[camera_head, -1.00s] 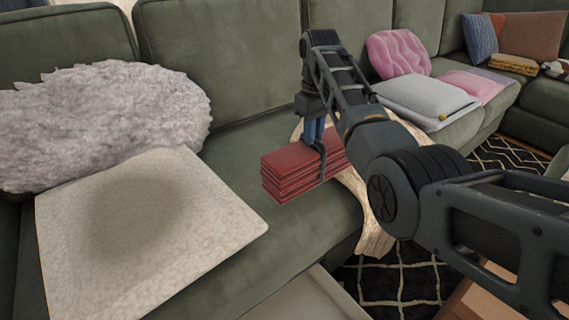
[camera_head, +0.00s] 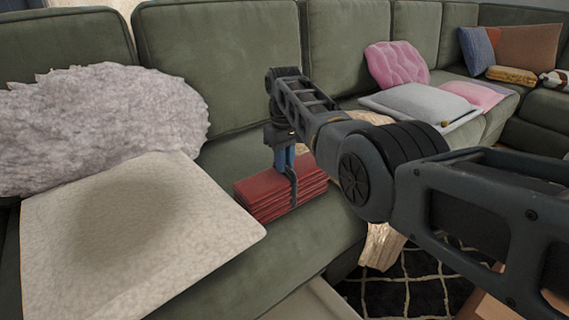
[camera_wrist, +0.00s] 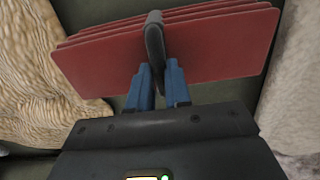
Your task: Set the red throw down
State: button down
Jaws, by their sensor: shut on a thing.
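The red throw (camera_head: 262,193) is a folded stack of several layers, low at the green sofa seat in the head view. I cannot tell whether its underside touches the seat. My gripper (camera_head: 290,182) is shut on the throw, with one dark finger across its near face. In the wrist view the throw (camera_wrist: 205,48) spans the top, and my gripper (camera_wrist: 156,50) has a finger over its middle. The other finger is hidden by the throw.
A cream cushion (camera_head: 130,235) and a fluffy grey pillow (camera_head: 100,115) lie to the left. A cream throw (camera_head: 380,245) drapes over the seat to the right, partly behind my arm. Bare green seat (camera_head: 290,250) shows in front of the red throw.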

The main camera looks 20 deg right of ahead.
jog(key=c, duration=1.5)
grip_release()
jog(key=shift+f, duration=0.1)
jog(key=o, duration=0.4)
jog(key=shift+o, duration=0.2)
notch_tip(320, 180, up, 12)
jog(key=p, duration=0.4)
jog(key=shift+r, duration=0.2)
